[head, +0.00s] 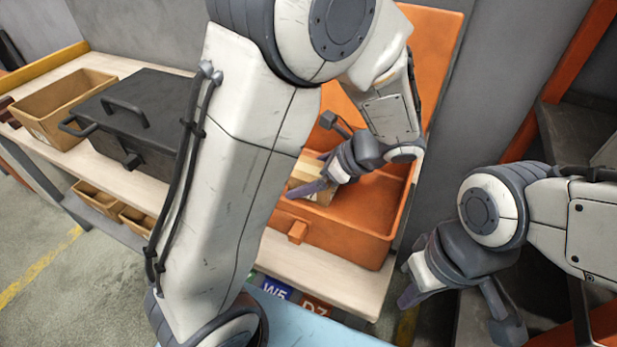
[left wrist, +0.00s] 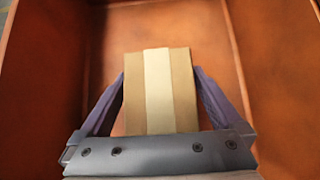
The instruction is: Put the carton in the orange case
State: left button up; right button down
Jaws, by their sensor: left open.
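The carton (head: 308,168) is a small brown cardboard box with a pale tape strip, inside the open orange case (head: 365,215). In the left wrist view the carton (left wrist: 160,90) lies between the two fingers of my left gripper (left wrist: 158,85), with the orange floor and walls of the case (left wrist: 275,60) around it. My left gripper (head: 313,188) is open, with a finger close to each side of the carton. Part of the carton is hidden behind my left arm in the head view. My right gripper (head: 412,290) is apart from the case, at the right; its jaw opening is unclear.
A closed black case (head: 135,115) and a cardboard bin (head: 62,102) stand on the bench (head: 345,285) to the left. The orange case's raised lid (head: 432,50) leans up at the back. An orange-framed rack (head: 575,55) stands at the right.

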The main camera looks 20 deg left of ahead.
pick_arm(q)
jog(key=p+v, duration=0.2)
jog(key=v, duration=1)
jog(key=shift+p, duration=0.3)
pick_arm(e)
notch_tip(320, 180, up, 3)
jog(key=shift+f, duration=0.15)
